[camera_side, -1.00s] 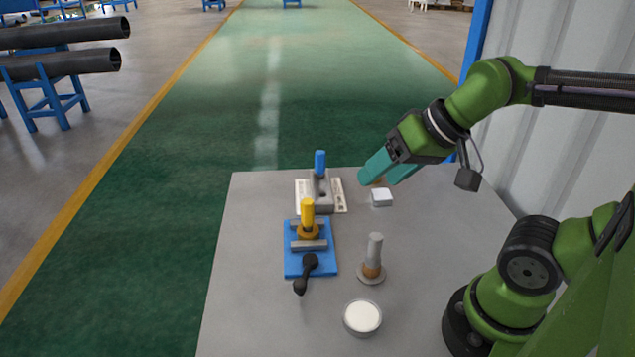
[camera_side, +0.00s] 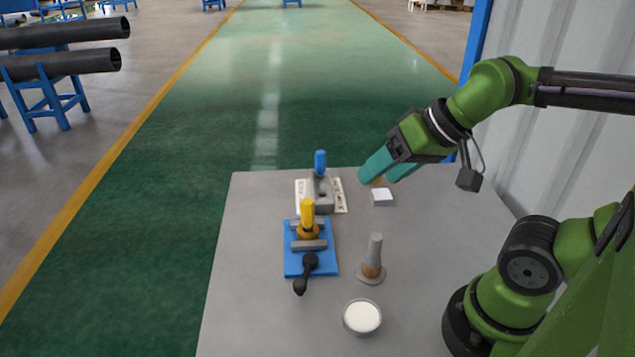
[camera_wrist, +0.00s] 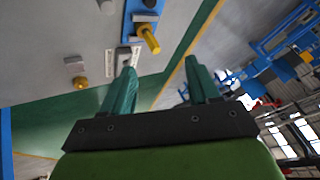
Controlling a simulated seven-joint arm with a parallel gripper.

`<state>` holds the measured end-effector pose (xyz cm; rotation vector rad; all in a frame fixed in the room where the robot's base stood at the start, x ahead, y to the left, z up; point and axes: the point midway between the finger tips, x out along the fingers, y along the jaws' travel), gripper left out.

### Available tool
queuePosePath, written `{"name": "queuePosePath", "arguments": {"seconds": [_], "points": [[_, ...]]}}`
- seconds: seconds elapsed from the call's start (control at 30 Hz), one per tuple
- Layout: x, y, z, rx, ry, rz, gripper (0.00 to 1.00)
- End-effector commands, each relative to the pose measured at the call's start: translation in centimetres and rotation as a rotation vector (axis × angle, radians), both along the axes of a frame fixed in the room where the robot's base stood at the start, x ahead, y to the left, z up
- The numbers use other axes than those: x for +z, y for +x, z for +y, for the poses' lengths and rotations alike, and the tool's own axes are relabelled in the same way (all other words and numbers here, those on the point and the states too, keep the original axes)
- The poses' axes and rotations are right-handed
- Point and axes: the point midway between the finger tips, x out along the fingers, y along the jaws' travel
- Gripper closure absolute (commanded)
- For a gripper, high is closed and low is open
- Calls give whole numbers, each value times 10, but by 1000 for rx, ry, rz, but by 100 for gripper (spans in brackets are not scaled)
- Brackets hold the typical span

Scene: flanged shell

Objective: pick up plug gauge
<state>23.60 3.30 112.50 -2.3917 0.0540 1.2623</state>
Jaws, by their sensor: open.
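My gripper (camera_side: 378,177) is open with teal fingers, tilted down to the left above the back right of the table. Nothing shows between the fingers in the wrist view (camera_wrist: 160,68). A blue handle (camera_side: 320,162) stands upright in a grey block (camera_side: 322,192) on a pale marked plate, left of my gripper. A yellow handle (camera_side: 307,212) stands upright in an orange collar on a blue fixture (camera_side: 294,266), nearer the front. The yellow handle also shows in the wrist view (camera_wrist: 150,40). I cannot tell which handled piece is the plug gauge.
A grey cylinder (camera_side: 375,246) on a round flange stands right of the blue fixture. A dish with white contents (camera_side: 362,317) is at the front. A small white-topped block (camera_side: 382,197) sits below my gripper. A black lever (camera_side: 306,274) projects from the fixture.

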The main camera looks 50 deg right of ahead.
Motion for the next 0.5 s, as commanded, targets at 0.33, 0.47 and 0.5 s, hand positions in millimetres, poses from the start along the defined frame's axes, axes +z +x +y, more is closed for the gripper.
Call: {"name": "queuePosePath", "arguments": {"seconds": [0.33,0.47,0.5], "points": [[-9,3,1,3,0,39,43],[-14,24,1,14,-15,114,43],[-15,34,0,21,-27,149,43]]}}
